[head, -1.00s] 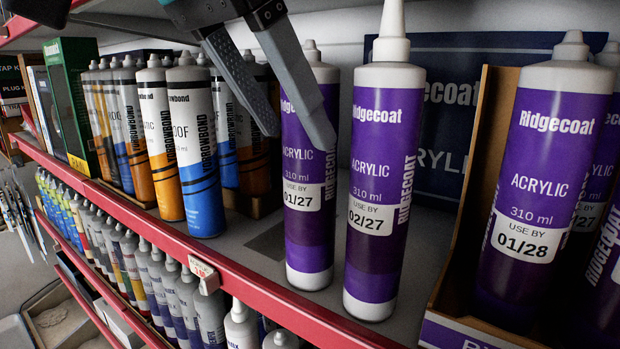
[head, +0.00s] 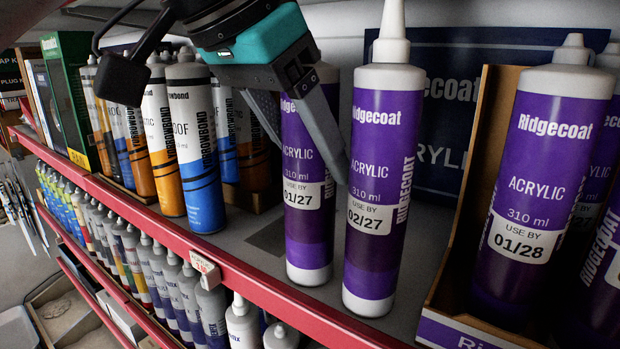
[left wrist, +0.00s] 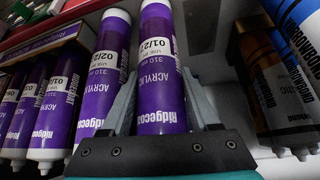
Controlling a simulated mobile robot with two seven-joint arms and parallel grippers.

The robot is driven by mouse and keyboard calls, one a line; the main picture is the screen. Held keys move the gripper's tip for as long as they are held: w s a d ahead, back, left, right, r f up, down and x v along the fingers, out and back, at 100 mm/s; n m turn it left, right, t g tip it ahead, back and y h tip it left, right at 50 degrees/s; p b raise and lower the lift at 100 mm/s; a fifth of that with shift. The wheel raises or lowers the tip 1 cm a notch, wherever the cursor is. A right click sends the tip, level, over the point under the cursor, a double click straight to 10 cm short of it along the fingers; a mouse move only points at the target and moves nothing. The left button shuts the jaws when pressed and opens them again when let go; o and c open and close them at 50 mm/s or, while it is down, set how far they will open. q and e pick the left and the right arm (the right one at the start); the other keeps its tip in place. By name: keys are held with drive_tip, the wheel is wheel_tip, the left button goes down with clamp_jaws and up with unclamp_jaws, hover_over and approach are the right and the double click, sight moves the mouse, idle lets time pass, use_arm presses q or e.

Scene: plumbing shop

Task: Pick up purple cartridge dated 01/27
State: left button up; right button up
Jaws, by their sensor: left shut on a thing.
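The purple Ridgecoat acrylic cartridge dated 01/27 (head: 305,235) stands upright on the shelf. My left gripper (head: 315,140) is shut on its upper part, with one finger across its right side and the other at its left. In the left wrist view the cartridge (left wrist: 158,80) lies between the fingers of the gripper (left wrist: 160,110). A like purple cartridge dated 02/27 (head: 377,190) stands just to the right and nearer. It also shows in the left wrist view (left wrist: 103,75). The nozzle of the 01/27 cartridge is hidden behind my gripper. My right gripper is out of view.
An open box (head: 455,330) holds purple cartridges, one dated 01/28 (head: 535,190), at the right. A red shelf edge (head: 250,285) runs in front. Bare shelf shows left of the 01/27 cartridge.

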use_arm(q)
clamp_jaws()
drive_tip(key=shift+r, duration=0.15)
